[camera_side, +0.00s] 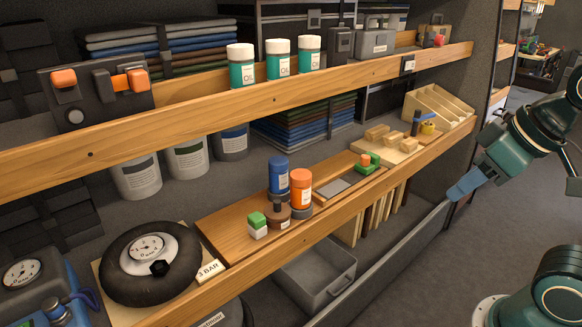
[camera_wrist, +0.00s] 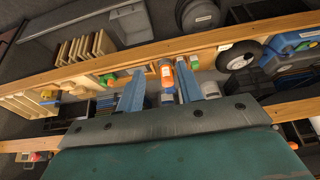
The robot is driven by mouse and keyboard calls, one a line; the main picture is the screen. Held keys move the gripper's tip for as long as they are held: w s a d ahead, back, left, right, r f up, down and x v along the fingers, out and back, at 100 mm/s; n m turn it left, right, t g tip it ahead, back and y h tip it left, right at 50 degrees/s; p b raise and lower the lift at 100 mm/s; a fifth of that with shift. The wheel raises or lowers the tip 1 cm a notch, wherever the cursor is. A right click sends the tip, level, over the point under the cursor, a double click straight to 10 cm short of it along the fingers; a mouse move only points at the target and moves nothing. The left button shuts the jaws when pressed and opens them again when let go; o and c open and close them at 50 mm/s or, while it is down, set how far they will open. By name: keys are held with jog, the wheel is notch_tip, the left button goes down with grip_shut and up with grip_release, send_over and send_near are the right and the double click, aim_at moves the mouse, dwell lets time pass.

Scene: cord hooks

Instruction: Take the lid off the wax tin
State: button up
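No thing is clearly readable as the wax tin. A small squat brown container (camera_side: 279,214) with a narrower top stands on the wooden board of the lower shelf, between a green-topped white block and an orange can; I cannot tell whether it is the tin. My gripper (camera_side: 464,186) is out in front of the shelf at the right, well apart from the shelf goods. In the wrist view my gripper (camera_wrist: 158,70) has its two blue fingers spread with nothing held between them. The orange can (camera_wrist: 167,74) shows in the gap, farther off.
A blue-capped can (camera_side: 278,176) stands behind the orange can (camera_side: 301,188). A black wheel with a gauge (camera_side: 150,262) sits at left. Wooden rails (camera_side: 250,103) edge the shelves. A grey bin (camera_side: 318,276) lies below. The floor between arm and shelf looks clear.

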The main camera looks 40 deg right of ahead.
jog(key=shift+o, duration=1)
